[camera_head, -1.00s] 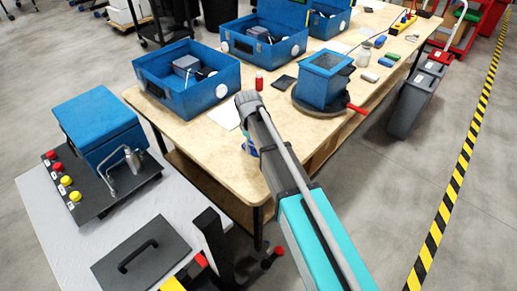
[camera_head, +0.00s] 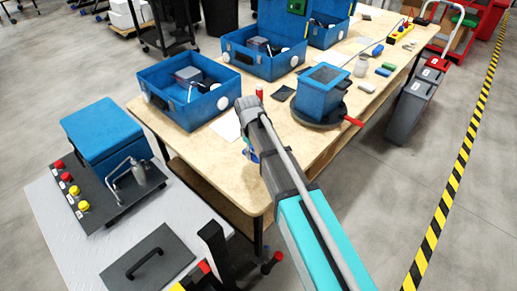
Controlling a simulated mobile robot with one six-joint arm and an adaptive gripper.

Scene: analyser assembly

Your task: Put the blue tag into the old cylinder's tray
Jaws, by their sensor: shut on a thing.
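My arm reaches in from the bottom right over the near edge of the wooden table. My gripper (camera_head: 250,152) shows only in small part, mostly hidden behind the arm. A small patch of blue, which seems to be the blue tag (camera_head: 252,156), shows there in its grip. Its jaws are not clearly visible. Open blue trays stand on the table: a near one (camera_head: 213,116), a middle one (camera_head: 265,66) and a far one (camera_head: 328,38). Grey and black parts lie in them. I cannot tell which tray is the old cylinder's.
A blue fixture on a round dark base (camera_head: 322,92) with a red handle stands right of the arm. A small red bottle (camera_head: 259,93) and white paper (camera_head: 226,126) lie near. A grey bench with a blue machine (camera_head: 103,138) is at left.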

